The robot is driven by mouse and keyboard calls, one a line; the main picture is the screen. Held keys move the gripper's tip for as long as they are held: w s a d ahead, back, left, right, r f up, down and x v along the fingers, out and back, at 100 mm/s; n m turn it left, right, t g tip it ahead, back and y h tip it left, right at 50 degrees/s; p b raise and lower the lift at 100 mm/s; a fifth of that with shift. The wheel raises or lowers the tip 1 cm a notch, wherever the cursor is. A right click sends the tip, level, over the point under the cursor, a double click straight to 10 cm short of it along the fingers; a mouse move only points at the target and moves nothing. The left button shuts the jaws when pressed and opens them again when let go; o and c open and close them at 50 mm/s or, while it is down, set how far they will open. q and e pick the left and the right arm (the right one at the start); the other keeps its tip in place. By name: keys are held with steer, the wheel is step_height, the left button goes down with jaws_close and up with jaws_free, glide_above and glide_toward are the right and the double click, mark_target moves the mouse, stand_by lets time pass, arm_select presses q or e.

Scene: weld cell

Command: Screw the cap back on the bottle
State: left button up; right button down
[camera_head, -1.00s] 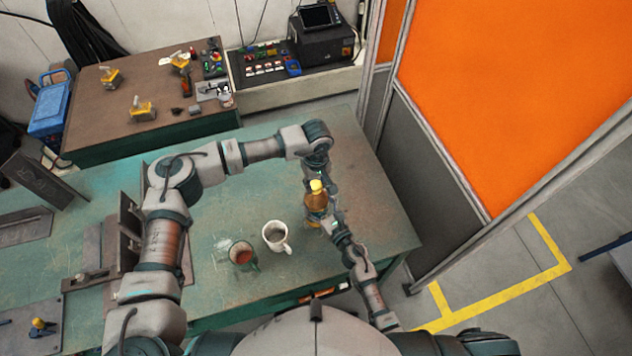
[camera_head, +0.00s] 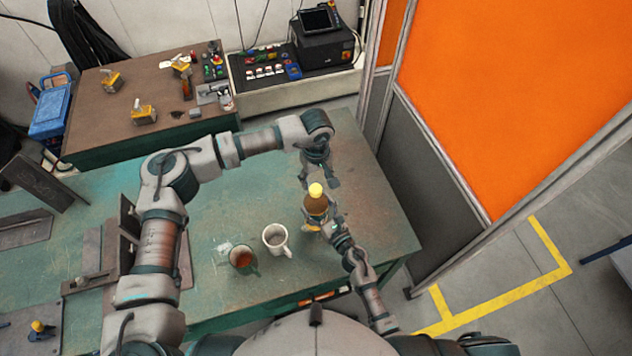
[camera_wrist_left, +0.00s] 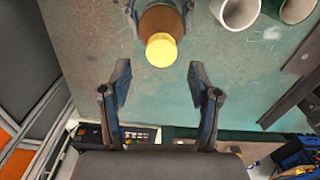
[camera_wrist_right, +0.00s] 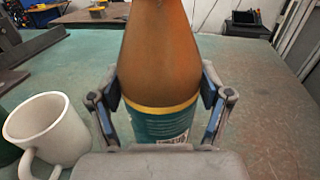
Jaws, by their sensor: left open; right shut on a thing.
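A brown bottle (camera_head: 316,207) with a teal label stands upright near the right part of the green table. Its yellow cap (camera_head: 316,190) sits on top of the neck; whether it is tight cannot be told. My right gripper (camera_wrist_right: 160,80) is shut around the bottle's body in the right wrist view, fingers on both sides. My left gripper (camera_head: 320,184) is open and empty, just beyond the bottle. In the left wrist view the cap (camera_wrist_left: 161,50) lies ahead of the open fingers (camera_wrist_left: 158,75), apart from them.
Metal fixtures (camera_head: 128,235) occupy the table's left side. The green table (camera_head: 375,205) is clear right of the bottle.

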mark_target(316, 188)
arm_select(q)
steer(key=shift+c, duration=0.4)
steer(key=n, duration=0.2)
steer(key=r+n, duration=0.1)
steer(key=n, duration=0.1)
steer(key=shift+n, duration=0.4)
steer(key=n, duration=0.5)
steer(key=shift+r, duration=0.35)
steer(key=n, duration=0.5)
steer(key=shift+r, duration=0.4)
steer(key=n, duration=0.3)
steer(key=r+n, duration=0.1)
steer(key=n, duration=0.2)
steer(key=shift+n, duration=0.3)
steer(key=shift+f, duration=4)
